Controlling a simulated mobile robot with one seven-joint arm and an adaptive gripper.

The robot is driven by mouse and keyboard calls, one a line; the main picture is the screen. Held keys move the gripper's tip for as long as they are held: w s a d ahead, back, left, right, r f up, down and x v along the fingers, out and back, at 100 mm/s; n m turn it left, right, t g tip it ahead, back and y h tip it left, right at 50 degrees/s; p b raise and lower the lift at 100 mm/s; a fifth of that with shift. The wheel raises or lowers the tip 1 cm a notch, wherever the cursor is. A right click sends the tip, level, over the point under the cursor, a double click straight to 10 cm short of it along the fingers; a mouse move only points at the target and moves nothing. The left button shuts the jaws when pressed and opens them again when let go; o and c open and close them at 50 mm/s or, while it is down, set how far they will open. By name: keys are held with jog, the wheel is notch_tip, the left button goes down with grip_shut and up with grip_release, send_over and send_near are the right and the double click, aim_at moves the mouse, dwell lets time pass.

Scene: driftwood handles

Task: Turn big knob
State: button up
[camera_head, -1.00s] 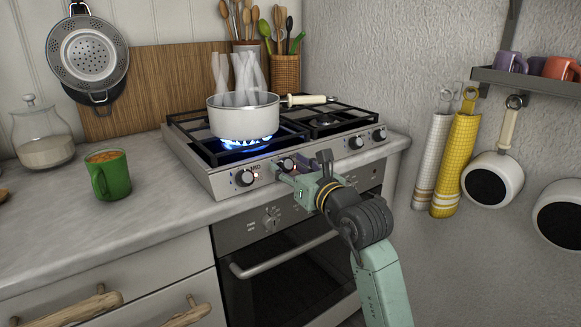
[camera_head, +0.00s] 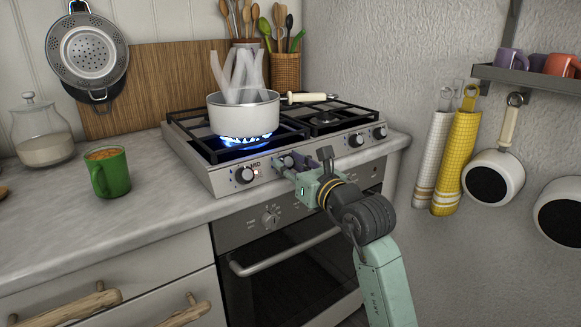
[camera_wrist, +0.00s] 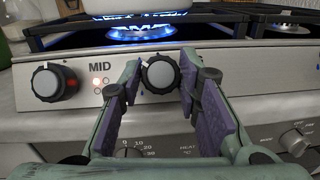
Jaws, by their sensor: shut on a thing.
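My gripper (camera_head: 287,165) reaches the front panel of the steel stove (camera_head: 215,178). Its two purple-padded fingers (camera_wrist: 160,84) stand on either side of a round black knob with a grey face (camera_wrist: 161,73) and are shut on it. In the head view that knob is mostly hidden by the fingers. Another stove knob (camera_head: 244,175) sits to its left, beside a "MID" label and small lit lights; it also shows in the wrist view (camera_wrist: 48,82). Two more knobs (camera_head: 356,141) (camera_head: 379,133) are further right on the panel.
A steaming white pot (camera_head: 243,115) stands over a blue flame on the left burner. The oven door handle (camera_head: 285,256) and an oven dial (camera_head: 270,217) are below the panel. A green mug (camera_head: 110,175) is on the counter; towels (camera_head: 455,160) hang at right.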

jog(key=n+b, duration=0.1)
jog(key=n+g+y+b, duration=0.1)
jog(key=n+b, duration=0.1)
jog(key=n+y+b, duration=0.1)
jog(key=b, duration=0.1)
jog(key=shift+w+d+f+n, duration=0.1)
jog(key=shift+d+f+n, duration=0.1)
jog(key=shift+f+n, duration=0.15)
jog(key=n+g+b, duration=0.1)
jog(key=n+y+b, duration=0.1)
jog(key=n, duration=0.1)
jog(key=n+g+b, duration=0.1)
jog(key=n, duration=0.1)
jog(key=shift+w+r+g+y, duration=0.1)
jog(key=shift+r+g+y, duration=0.15)
jog(key=shift+g+y, duration=0.05)
jog(key=n+g, duration=0.2)
jog(key=n, duration=0.1)
jog(key=n+g, duration=0.1)
jog(key=n, duration=0.1)
jog(key=shift+w+d+r+n+y+b, duration=0.1)
jog(key=shift+r+n+y+b, duration=0.2)
jog(key=shift+y+b, duration=0.1)
jog(key=shift+w+r+n+g+p, duration=0.1)
jog(key=shift+n+g+p, duration=0.8)
jog(key=shift+n, duration=1.25)
jog(key=shift+g+h, duration=0.3)
jog(key=o, duration=1.1)
jog(key=shift+f+b, duration=0.2)
jog(key=shift+b, duration=0.15)
